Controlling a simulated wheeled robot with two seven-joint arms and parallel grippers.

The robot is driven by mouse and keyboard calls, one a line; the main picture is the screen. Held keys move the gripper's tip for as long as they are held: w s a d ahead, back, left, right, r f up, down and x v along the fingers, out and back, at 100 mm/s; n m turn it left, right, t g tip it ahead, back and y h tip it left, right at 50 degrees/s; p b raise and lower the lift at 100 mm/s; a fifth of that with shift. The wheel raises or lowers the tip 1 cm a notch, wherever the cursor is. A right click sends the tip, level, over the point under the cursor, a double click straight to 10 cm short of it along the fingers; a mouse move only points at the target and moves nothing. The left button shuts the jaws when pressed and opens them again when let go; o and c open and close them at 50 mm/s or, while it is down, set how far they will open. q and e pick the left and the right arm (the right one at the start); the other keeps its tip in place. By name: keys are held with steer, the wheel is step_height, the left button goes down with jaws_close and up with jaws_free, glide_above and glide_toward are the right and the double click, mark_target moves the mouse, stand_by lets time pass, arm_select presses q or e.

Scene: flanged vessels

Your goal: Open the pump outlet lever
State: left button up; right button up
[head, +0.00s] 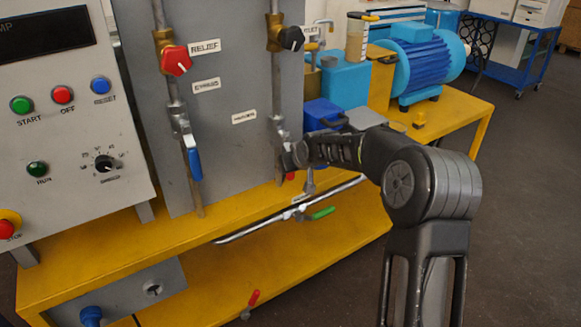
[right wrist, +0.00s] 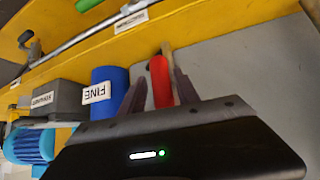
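A lever with a red handle (head: 290,176) sits low on the right-hand pipe of the grey panel, mostly hidden behind my right gripper (head: 292,157). In the right wrist view, the red handle (right wrist: 160,82) stands between the two fingers of my right gripper (right wrist: 158,85). The fingers are apart, one on each side of the handle; whether either touches it is unclear. The small labels near this lever are not readable enough to tell whether it is the pump outlet lever. A blue lever (head: 194,163) hangs down along the left-hand pipe. My left gripper is not in view.
A red knob (head: 176,60) and a black knob (head: 290,38) are higher on the panel. A green-handled lever (head: 322,213) is on the horizontal pipe below. Another red handle (head: 254,298) is near the lower shelf. Blue containers (head: 344,82) stand right of the panel.

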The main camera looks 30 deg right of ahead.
steer(key=shift+o, duration=0.5)
steer(key=shift+s+r, duration=0.1)
steer(key=shift+r, duration=0.15)
steer(key=v, duration=0.7)
steer(key=shift+s, duration=0.15)
